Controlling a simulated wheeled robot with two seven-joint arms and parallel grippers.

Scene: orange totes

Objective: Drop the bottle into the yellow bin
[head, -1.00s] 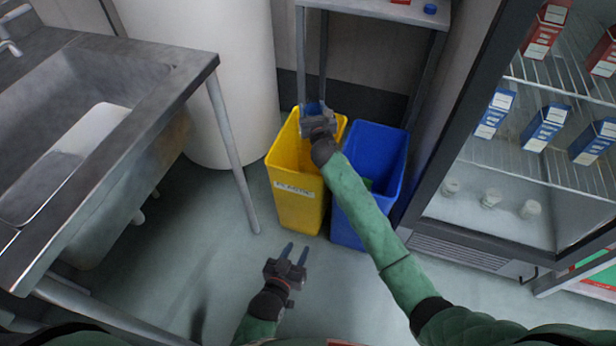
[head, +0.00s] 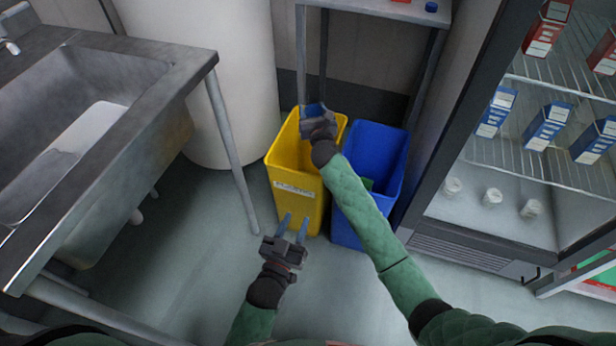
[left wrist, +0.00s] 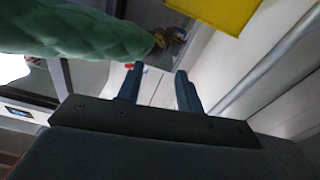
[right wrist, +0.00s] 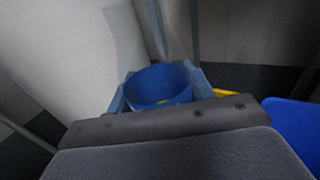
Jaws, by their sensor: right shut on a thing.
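My right gripper (head: 314,108) is over the back part of the yellow bin (head: 297,205), which carries a white label on its front. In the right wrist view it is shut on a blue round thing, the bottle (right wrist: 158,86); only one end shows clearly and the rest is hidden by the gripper. The yellow bin's rim peeks out beside the fingers there. My left gripper (head: 294,218) is open and empty, low in front of the yellow bin. It also shows open in the left wrist view (left wrist: 160,80).
A blue bin (head: 375,150) stands right beside the yellow one, with something green inside. A steel sink (head: 90,150) is at left, a white cylinder (head: 200,80) behind, and a fridge with cartons (head: 545,125) at right. A small table (head: 385,10) stands behind the bins.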

